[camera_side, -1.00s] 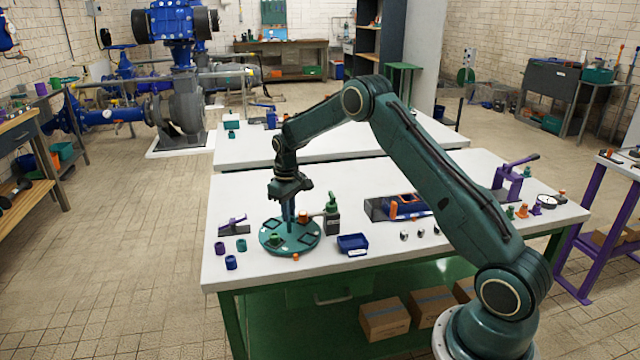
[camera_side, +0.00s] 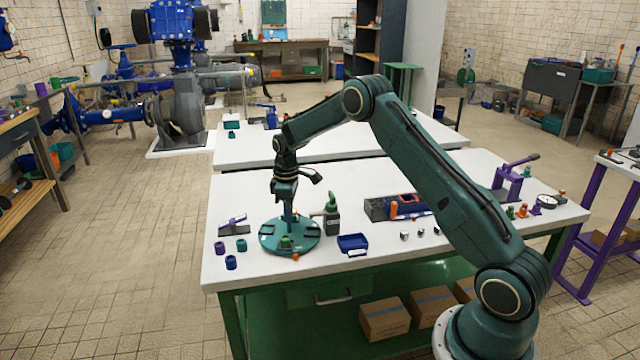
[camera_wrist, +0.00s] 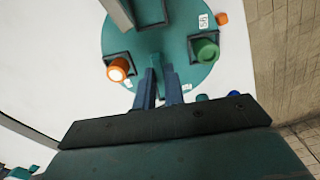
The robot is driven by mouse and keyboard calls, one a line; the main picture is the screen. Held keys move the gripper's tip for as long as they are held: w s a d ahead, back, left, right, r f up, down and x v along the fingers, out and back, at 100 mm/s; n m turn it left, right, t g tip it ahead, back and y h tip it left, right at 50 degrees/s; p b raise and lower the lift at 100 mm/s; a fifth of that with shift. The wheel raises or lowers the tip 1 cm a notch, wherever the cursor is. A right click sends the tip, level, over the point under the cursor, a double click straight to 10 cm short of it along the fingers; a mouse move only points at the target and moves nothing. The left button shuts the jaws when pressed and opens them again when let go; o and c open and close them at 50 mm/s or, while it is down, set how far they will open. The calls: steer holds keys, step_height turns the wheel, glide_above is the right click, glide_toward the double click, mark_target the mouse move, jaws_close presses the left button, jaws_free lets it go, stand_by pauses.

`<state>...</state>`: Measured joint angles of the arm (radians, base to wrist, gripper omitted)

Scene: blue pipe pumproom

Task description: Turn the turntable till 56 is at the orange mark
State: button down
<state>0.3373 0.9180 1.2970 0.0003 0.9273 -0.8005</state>
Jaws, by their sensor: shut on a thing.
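The turntable is a round teal disc (camera_side: 268,245) on the white table, with square pockets and small white labels. In the wrist view its disc (camera_wrist: 175,35) carries a green piece (camera_wrist: 206,50) and an orange piece (camera_wrist: 119,69) in pockets. A tilted label (camera_wrist: 203,20) near the green piece seems to read 56. The orange mark (camera_wrist: 222,18) lies just outside the rim, close to that label; it also shows at the front in the side view (camera_side: 295,257).
Table space behind the disc is clear.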

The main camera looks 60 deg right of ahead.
steer(key=shift+w+r+n, duration=0.1)
steer(key=shift+n, duration=1.8)
steer(key=c, duration=1.5)
jaws_free()
steer(key=shift+r, duration=6.9)
